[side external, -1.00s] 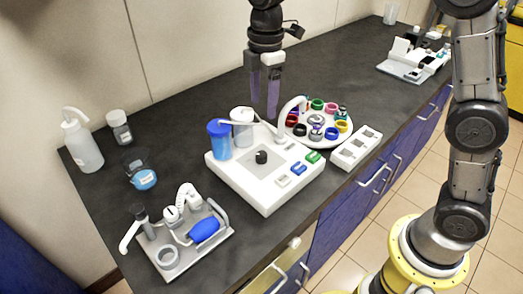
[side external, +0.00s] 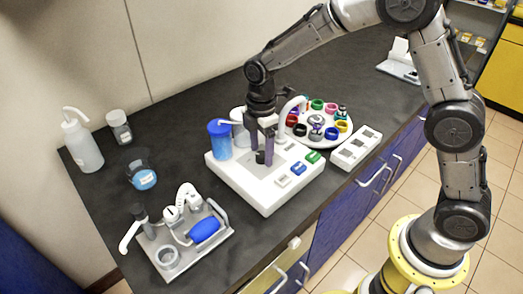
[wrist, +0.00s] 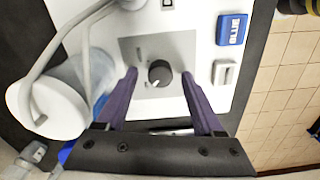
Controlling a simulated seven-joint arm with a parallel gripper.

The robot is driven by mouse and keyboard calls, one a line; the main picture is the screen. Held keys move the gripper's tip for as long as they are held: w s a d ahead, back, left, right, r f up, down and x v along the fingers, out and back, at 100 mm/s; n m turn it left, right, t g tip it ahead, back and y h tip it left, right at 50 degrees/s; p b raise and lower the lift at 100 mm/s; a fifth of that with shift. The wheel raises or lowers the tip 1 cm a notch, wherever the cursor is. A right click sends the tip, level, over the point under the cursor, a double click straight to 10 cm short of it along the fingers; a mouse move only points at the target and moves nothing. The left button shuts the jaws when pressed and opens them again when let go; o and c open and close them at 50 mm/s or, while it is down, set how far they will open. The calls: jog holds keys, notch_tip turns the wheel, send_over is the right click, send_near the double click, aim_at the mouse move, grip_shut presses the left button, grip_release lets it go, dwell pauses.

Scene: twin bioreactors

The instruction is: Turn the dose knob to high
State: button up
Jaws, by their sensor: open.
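The dose knob (wrist: 160,73) is a small black round knob with a white pointer mark, on a grey plate (wrist: 134,50) of the white bioreactor base (side external: 268,200). In the wrist view the fingertips (wrist: 159,73) flank the knob with gaps on both sides. In the side view the fingers partly hide the knob (side external: 260,158). Whether the fingertips reach knob height is hard to tell.
A blue vessel (side external: 220,142) and a white vessel (side external: 240,133) with tubes stand close by. Blue, white and green buttons (side external: 298,168) line the base's right side. A carousel of coloured rings (side external: 318,122) is behind. A grey tray with a blue part (side external: 203,231) lies front left.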

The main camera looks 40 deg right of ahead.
jog(key=shift+f, duration=0.4)
jog(key=shift+c, duration=0.2)
grip_shut()
